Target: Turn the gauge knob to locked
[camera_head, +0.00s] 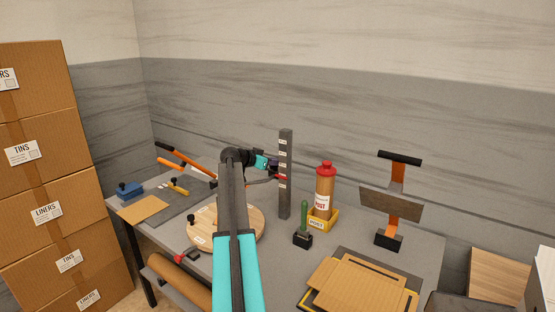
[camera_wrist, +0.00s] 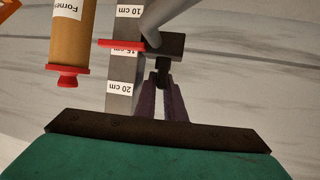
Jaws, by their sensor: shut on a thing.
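The gauge is an upright dark grey post (camera_head: 285,195) with white height labels, standing towards the back of the table. In the wrist view the post (camera_wrist: 122,70) shows 10, 15 and 20 cm labels upside down. A dark slider block (camera_wrist: 172,43) with a red pointer (camera_wrist: 118,44) sits on it by the 15 cm label. A small black knob (camera_wrist: 162,70) sticks out of the block. My gripper (camera_wrist: 163,88) has its purple fingers shut on this knob. In the head view my gripper (camera_head: 274,168) is just left of the post, partly hidden by my arm.
A red-capped bottle in a yellow holder (camera_head: 323,222) and a green-handled tool (camera_head: 304,228) stand right of the post. A round wooden board (camera_head: 250,226) lies left of it. Cardboard sheets (camera_head: 345,285) lie in front. An orange stand (camera_head: 393,205) is further right.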

